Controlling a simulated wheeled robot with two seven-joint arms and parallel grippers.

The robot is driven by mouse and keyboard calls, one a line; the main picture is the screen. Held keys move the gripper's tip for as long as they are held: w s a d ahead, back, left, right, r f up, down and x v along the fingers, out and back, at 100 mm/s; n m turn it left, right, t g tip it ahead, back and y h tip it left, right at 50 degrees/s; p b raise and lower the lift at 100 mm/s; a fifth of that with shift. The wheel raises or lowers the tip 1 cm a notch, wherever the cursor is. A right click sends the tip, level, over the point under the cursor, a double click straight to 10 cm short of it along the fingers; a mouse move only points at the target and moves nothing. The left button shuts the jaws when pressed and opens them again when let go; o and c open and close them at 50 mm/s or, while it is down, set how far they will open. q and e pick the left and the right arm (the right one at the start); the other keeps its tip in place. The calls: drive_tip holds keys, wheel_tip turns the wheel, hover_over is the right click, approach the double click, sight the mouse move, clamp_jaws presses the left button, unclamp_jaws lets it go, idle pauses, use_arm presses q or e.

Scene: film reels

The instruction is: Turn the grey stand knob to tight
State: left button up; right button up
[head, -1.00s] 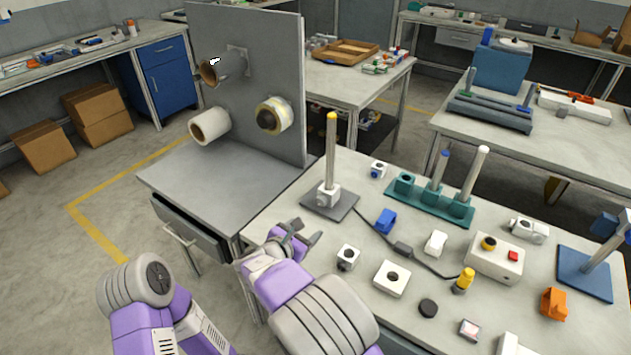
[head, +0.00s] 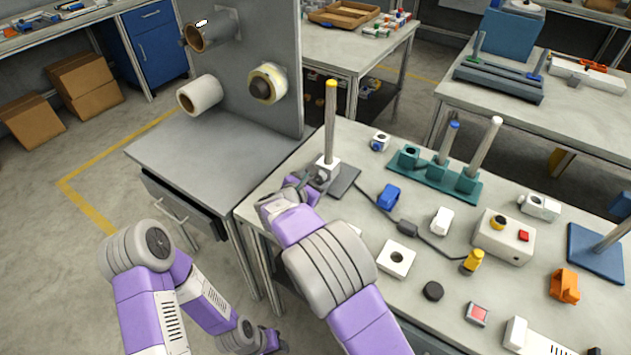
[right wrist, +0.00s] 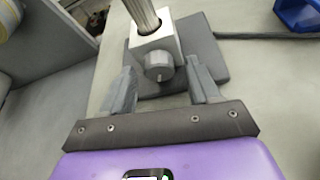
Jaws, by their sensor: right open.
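The grey knob (right wrist: 158,66) sits on the front of a white block (right wrist: 155,42) on the stand, facing my right gripper. My right gripper (head: 310,182) is at the stand's near side and partly hides the block and plate. In the right wrist view my right gripper (right wrist: 160,82) is open, one finger on either side of the knob, with a gap on both sides. My left arm hangs low at the bottom left; its end is small and dark.
A grey cabinet with an upright panel (head: 255,70) holding rolls stands left of the stand. A cable runs right from the base plate. A blue block (head: 389,196), a white block with a hole (head: 396,258) and a teal rack (head: 430,178) lie to the right.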

drive_tip(key=c, duration=1)
drive_tip(key=shift+m+y, duration=0.3)
drive_tip(key=shift+m, duration=0.2)
drive_tip(key=shift+c, duration=0.2)
drive_tip(key=o, duration=1)
drive_tip(key=shift+o, duration=0.2)
drive_tip(key=p+v, duration=0.2)
drive_tip(key=v, duration=0.4)
drive_tip(key=shift+s+a+r, duration=0.1)
drive_tip(key=shift+s+a, duration=0.05)
drive_tip(key=shift+s, duration=0.15)
drive_tip(key=shift+s+a+r, duration=0.1)
drive_tip(key=shift+s+a, duration=0.1)
drive_tip(key=shift+s, duration=0.2)
